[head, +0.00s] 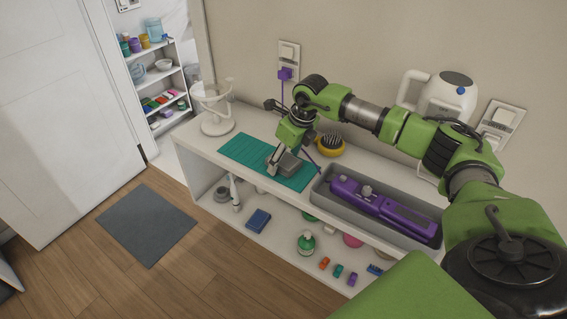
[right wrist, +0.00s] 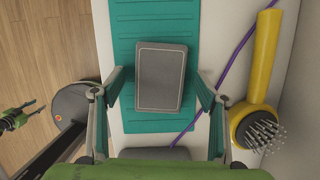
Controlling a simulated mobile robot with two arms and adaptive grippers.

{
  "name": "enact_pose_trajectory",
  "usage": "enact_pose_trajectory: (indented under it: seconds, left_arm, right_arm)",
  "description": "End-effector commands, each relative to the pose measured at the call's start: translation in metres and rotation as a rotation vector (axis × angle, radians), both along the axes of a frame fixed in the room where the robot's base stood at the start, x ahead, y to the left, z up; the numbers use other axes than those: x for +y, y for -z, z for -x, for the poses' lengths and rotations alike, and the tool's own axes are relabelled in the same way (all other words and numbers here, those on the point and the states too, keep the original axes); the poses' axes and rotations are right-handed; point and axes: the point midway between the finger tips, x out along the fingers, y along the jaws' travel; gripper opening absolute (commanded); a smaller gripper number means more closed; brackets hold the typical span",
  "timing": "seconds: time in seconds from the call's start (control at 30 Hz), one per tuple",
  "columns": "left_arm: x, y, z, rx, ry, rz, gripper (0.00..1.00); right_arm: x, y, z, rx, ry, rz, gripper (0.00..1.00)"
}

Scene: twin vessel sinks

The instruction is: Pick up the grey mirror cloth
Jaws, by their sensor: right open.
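The grey mirror cloth (head: 287,163) looks like a flat, folded rectangle with a pale border line. It lies on the teal mat (head: 244,149) on the white shelf top; the right wrist view shows the cloth (right wrist: 161,80) and mat (right wrist: 153,22) from above. My right gripper (head: 273,160) is over the mat at the cloth. In the right wrist view its open fingers (right wrist: 161,88) stand to the left and right of the cloth, with gaps on both sides. What seems to be my left gripper (right wrist: 33,112) shows small at that view's left edge; its jaw state is unclear.
A yellow brush (right wrist: 257,95) lies right of the mat in the wrist view, with a purple cord (right wrist: 234,52) between. A grey tray (head: 322,190) holds a purple device (head: 385,207). A white stand (head: 216,124) is at the left end. Several small items fill the lower shelf.

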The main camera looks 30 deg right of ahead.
Motion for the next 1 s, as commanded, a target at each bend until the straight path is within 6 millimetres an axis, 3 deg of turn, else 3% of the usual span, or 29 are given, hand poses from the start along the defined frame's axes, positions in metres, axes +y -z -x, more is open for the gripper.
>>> enact_pose_trajectory:
  seconds: [0.27, 0.4, 0.43, 0.83, 1.0]
  left_arm:
    - [0.0, 0.0, 0.0, 0.0, 0.0, 0.0, 0.4]
    - [0.0, 0.0, 0.0, 0.0, 0.0, 0.0, 0.4]
    - [0.0, 0.0, 0.0, 0.0, 0.0, 0.0, 0.4]
    - [0.0, -0.003, 0.0, 0.0, 0.0, 0.0, 0.4]
    - [0.0, -0.015, 0.0, 0.0, 0.0, 0.0, 0.4]
  right_arm:
    - [0.0, 0.0, 0.0, 0.0, 0.0, 0.0, 0.67]
    - [0.0, 0.0, 0.0, 0.0, 0.0, 0.0, 0.3]
    - [0.0, 0.0, 0.0, 0.0, 0.0, 0.0, 0.26]
    - [0.0, -0.003, 0.0, 0.0, 0.0, 0.0, 0.25]
    - [0.0, -0.02, -0.001, -0.003, 0.0, -0.001, 0.25]
